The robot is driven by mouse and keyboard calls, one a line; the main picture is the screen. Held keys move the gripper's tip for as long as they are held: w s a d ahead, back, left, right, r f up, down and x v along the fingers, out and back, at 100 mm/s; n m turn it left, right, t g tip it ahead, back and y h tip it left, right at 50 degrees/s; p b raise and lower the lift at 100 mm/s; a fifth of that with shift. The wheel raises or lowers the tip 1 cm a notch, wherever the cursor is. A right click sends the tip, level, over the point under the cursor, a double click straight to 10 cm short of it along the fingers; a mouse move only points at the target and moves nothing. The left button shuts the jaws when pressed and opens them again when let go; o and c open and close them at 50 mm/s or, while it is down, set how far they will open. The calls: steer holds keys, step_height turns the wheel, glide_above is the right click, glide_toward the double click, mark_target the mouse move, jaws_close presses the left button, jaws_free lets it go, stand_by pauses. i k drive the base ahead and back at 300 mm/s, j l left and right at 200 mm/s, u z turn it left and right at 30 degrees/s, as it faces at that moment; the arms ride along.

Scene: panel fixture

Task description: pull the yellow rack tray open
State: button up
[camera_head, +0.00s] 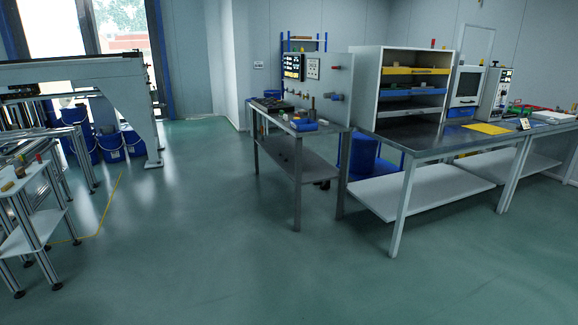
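The yellow rack tray (415,71) is the upper coloured tray in a white open-front rack cabinet (364,88). The cabinet stands on the dark-topped workbench at the right of the head view. The yellow tray's front strip lies across the cabinet opening, with small items showing above it. A blue tray (412,92) sits below it in the same cabinet. How far the yellow tray stands out is too small to tell. My gripper and arm are not in view.
A narrow table (286,146) with a panel stands left of the workbench (400,148). Open green floor (230,250) lies in front. A metal frame stand (35,215) is at the left. A yellow sheet (486,128) lies on the workbench.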

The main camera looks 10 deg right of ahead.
mark_target(396, 71)
steer(key=i, duration=2)
steer(key=i+l+z, duration=0.15)
steer(key=i+z, duration=0.2)
steer(key=i, duration=0.4)
steer(key=i+z, duration=0.4)
steer(key=i, duration=0.3)
steer(key=i+j+z, duration=0.35)
steer(key=i, duration=0.4)
steer(key=i+z, duration=0.2)
steer(key=i, duration=0.65)
